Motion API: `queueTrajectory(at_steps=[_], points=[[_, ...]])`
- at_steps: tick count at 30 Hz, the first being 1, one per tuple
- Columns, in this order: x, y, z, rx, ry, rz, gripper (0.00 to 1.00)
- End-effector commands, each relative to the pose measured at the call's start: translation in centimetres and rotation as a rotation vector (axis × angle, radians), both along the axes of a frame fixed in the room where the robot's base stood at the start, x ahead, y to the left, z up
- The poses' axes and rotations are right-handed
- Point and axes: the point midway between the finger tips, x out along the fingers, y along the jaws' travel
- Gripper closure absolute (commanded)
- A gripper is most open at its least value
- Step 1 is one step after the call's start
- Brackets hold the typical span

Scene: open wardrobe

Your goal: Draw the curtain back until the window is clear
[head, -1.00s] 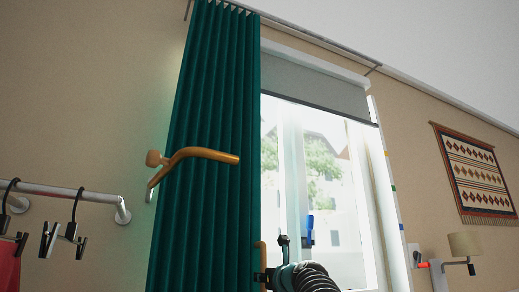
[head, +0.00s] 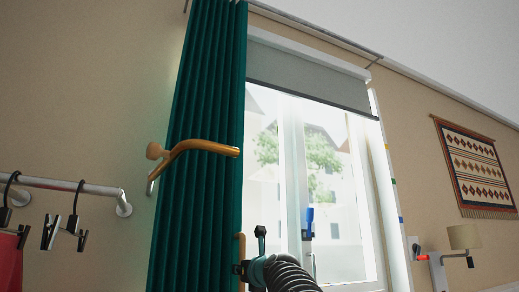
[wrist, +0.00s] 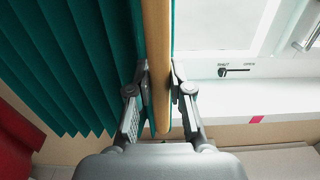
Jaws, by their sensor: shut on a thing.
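The dark green curtain (head: 200,110) hangs in narrow folds from the rail, gathered at the left side of the window (head: 300,150). Most of the glass shows clear of it. A wooden rod (wrist: 155,60) runs along the curtain's right edge; its lower part also shows in the head view (head: 241,250). My gripper (wrist: 159,80) is shut on the rod, one finger on each side. In the head view my gripper (head: 243,268) is at the curtain's lower right edge. The curtain (wrist: 75,60) fills the left of the wrist view.
A wooden peg hook (head: 205,146) shows in front of the curtain. A metal rail (head: 65,186) with black clip hangers is at left. A grey blind (head: 300,80) covers the window top.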

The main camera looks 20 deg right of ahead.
Motion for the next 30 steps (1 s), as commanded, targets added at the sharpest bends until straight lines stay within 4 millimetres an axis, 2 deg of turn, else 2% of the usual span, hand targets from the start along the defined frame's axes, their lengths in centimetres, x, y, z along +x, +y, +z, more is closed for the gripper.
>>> queueTrajectory(at_steps=[8,21,30], points=[[0.0,0.0,0.1,-0.001,-0.002,-0.001,1.00],[-0.1,2.8,0.1,0.000,-0.001,0.000,1.00],[-0.1,2.8,0.1,0.000,-0.002,-0.001,1.00]])
